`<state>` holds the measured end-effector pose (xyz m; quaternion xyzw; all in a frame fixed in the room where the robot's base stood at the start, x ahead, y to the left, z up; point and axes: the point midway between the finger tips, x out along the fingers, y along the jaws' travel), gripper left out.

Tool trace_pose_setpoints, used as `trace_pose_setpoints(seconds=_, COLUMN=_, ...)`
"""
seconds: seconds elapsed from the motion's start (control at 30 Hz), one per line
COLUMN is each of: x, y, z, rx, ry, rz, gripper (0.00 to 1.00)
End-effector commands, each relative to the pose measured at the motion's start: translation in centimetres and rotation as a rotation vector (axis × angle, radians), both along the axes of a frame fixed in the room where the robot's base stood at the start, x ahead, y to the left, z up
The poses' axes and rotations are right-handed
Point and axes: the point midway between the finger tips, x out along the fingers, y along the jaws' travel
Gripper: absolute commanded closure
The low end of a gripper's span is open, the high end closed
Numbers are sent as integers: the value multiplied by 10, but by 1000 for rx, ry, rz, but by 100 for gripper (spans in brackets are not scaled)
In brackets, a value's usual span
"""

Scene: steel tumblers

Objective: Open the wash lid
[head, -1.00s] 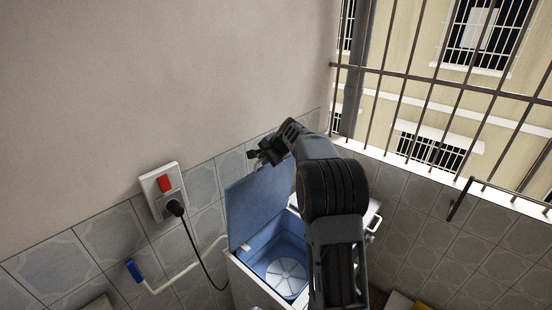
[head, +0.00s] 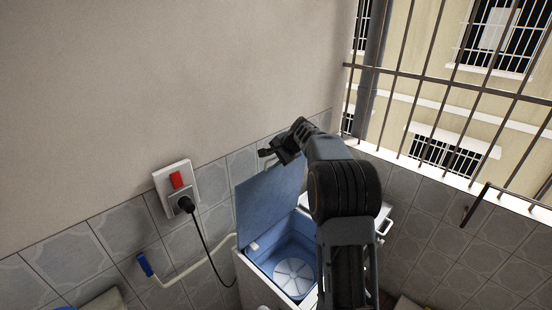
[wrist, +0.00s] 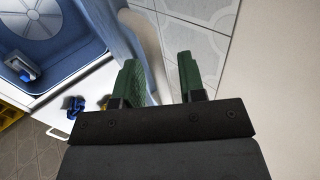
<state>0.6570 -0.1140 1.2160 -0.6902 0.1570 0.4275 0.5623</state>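The blue wash lid (head: 268,205) stands raised, nearly upright, at the back-left edge of the washer, near the tiled wall. The washer's blue tub (head: 291,262) is uncovered, with a pale round disc at its bottom. My gripper (head: 277,152) is above the lid's top edge in the head view. In the wrist view, its two green fingers (wrist: 160,65) are apart with tile and wall behind the gap. The lid (wrist: 118,32) shows there just left of the fingers; I cannot tell whether the left finger touches it. The tub also shows in the wrist view (wrist: 75,60).
A socket (head: 174,185) with a red switch and black plug is on the wall left of the lid, its cord hanging down. A blue-handled tap (head: 145,265) and pale pipe are lower left. Window bars (head: 440,85) are at right.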

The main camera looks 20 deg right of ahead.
Motion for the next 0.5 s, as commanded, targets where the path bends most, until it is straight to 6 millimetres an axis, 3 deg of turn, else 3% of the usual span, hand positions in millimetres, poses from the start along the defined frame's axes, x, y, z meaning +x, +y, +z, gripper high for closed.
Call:
trace_pose_setpoints(seconds=0.17, x=-12, y=-6, z=15, rx=-1, ry=-5, rz=-1, gripper=63)
trace_pose_setpoints(seconds=0.5, x=-53, y=-25, z=68, rx=-2, ry=-4, rz=-2, gripper=63)
